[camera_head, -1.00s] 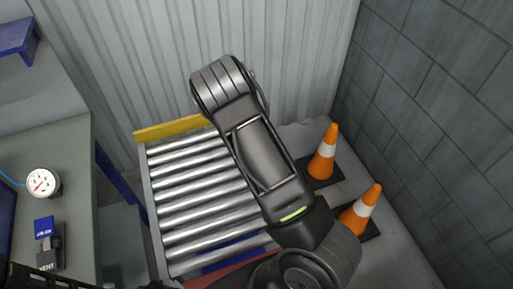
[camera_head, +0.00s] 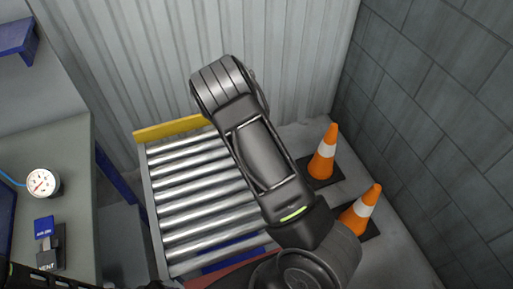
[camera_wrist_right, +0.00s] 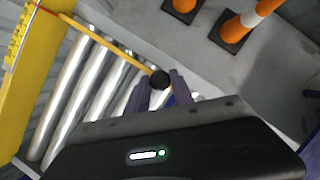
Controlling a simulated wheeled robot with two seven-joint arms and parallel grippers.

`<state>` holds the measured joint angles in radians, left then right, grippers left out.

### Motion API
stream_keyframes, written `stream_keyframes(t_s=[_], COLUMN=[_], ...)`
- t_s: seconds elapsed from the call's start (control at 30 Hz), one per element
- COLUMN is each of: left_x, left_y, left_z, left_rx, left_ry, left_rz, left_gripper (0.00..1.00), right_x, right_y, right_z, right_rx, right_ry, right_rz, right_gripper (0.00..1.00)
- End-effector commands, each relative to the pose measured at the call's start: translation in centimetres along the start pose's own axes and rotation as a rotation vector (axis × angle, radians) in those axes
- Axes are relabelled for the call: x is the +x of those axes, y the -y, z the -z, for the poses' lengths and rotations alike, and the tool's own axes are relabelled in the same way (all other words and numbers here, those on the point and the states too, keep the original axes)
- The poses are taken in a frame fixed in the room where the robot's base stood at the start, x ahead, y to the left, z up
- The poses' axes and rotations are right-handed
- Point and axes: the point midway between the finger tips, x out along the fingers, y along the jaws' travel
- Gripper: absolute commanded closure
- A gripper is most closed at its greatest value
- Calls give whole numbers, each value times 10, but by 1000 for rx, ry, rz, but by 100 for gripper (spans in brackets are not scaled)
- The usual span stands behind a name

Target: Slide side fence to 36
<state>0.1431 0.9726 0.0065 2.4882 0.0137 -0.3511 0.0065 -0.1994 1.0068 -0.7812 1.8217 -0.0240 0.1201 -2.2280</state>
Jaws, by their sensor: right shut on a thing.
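In the right wrist view a thin yellow bar (camera_wrist_right: 108,45) runs over the rollers to a round black knob (camera_wrist_right: 160,79). It looks like the side fence with its handle. My right gripper (camera_wrist_right: 161,92) has its two fingers on either side of the knob's near side, shut on it. A yellow plate (camera_wrist_right: 14,75) with a scale strip stands at the left, and a thin red line lies at its top. The scale numbers are too small to read. In the head view my right arm hides the gripper and knob.
The roller table (camera_head: 190,200) has a yellow end board (camera_head: 170,128). Two orange cones (camera_head: 324,155) (camera_head: 361,211) stand to its right by the block wall.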

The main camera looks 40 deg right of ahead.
Motion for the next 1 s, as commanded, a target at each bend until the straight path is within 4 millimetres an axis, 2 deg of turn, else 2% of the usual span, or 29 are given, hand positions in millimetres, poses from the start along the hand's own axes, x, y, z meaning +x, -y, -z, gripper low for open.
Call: stream_keyframes(t_s=[0.3,0.57,0.6,0.83,1.0], left_x=[3,2,2,2,2], left_y=[1,0,0,0,0], left_z=[0,0,0,0,0], left_rx=[0,1,1,1,1], left_ry=[-1,-1,-1,-1,-1], left_rz=[-1,-1,-1,-1,-1], left_gripper=[64,64,64,64,64], right_x=[-10,-11,-11,-11,-11], right_y=[-29,-29,-29,-29,-28], right_z=[26,26,26,26,26], right_rx=[-4,-1,0,0,0], right_ry=[1,2,2,1,1], right_rz=[-3,-2,-2,-1,-1], right_gripper=[100,100,69,50,50])
